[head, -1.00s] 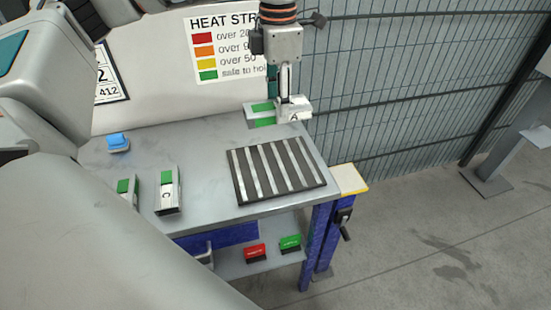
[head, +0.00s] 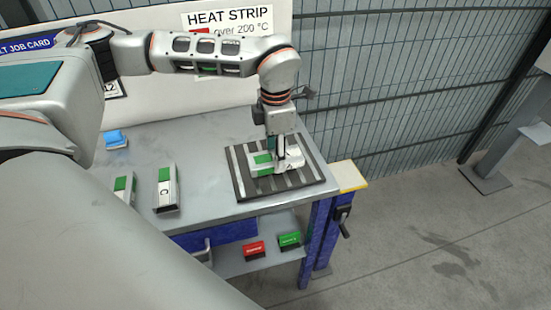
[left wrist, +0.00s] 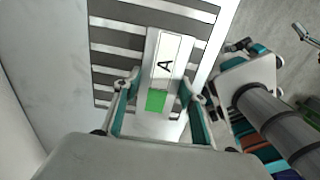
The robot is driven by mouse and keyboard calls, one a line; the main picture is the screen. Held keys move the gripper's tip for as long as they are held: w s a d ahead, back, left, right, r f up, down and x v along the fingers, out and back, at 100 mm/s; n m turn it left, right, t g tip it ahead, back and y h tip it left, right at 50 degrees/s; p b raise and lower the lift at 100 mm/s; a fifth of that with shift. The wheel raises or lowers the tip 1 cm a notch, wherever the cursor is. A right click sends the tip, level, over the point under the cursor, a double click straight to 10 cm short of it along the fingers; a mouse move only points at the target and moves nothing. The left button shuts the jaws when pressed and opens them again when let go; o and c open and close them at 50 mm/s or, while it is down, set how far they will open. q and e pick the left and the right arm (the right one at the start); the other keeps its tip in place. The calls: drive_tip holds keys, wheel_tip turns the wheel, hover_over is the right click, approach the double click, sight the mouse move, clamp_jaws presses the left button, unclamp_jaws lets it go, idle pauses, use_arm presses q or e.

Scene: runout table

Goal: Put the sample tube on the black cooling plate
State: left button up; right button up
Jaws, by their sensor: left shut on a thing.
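The sample tube (head: 262,159) is a pale flat-sided piece with a green patch and the letter A. My left gripper (head: 279,164) is shut on it, one finger on each side near its green end, as the left wrist view shows the tube (left wrist: 168,62) between the fingers (left wrist: 163,92). The black cooling plate (head: 241,188), dark with light stripes, lies directly below. The tube is level, over the plate's middle; I cannot tell whether it touches. The plate's stripes also show in the left wrist view (left wrist: 112,52). My right gripper is not in view.
A piece marked C (head: 166,194) and another with a green patch (head: 123,189) lie on the grey table (head: 205,150) left of the plate. A blue object (head: 115,138) sits further back. Red (head: 254,250) and green (head: 289,240) blocks are on the shelf below. A wire fence (head: 400,90) stands behind.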

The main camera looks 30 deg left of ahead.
use_arm(q)
wheel_tip(320, 180, down, 2)
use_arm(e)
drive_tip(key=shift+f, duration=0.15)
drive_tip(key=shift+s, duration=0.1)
use_arm(q)
drive_tip(key=shift+f, duration=0.1)
drive_tip(key=o, duration=1.2)
drive_tip(key=shift+o, duration=0.2)
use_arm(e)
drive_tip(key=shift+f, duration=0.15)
